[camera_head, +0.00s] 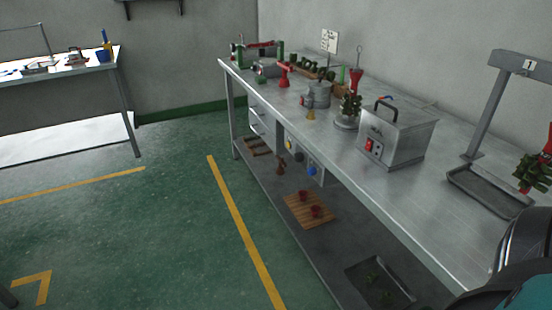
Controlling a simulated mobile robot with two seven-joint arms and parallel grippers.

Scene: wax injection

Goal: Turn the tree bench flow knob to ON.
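The long metal tree bench (400,190) runs from the back middle to the lower right. A grey control panel (305,162) hangs under its front edge, below the tabletop. On the panel I see a yellow knob or button (289,145), a dark knob (298,157) and a blue knob (312,171). The labels and the knobs' settings are too small to read, so I cannot tell which is the flow knob or whether it is at ON. Neither of my grippers is in view. A dark and teal part at the lower right corner looks like my own arm.
A metal box with a black handle (398,135) stands on the bench. A stand with a tray (490,190) is at the right. The lower shelf (335,225) holds a wooden board (300,222) with red pieces. The green floor (160,220) left of the bench is mostly clear.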

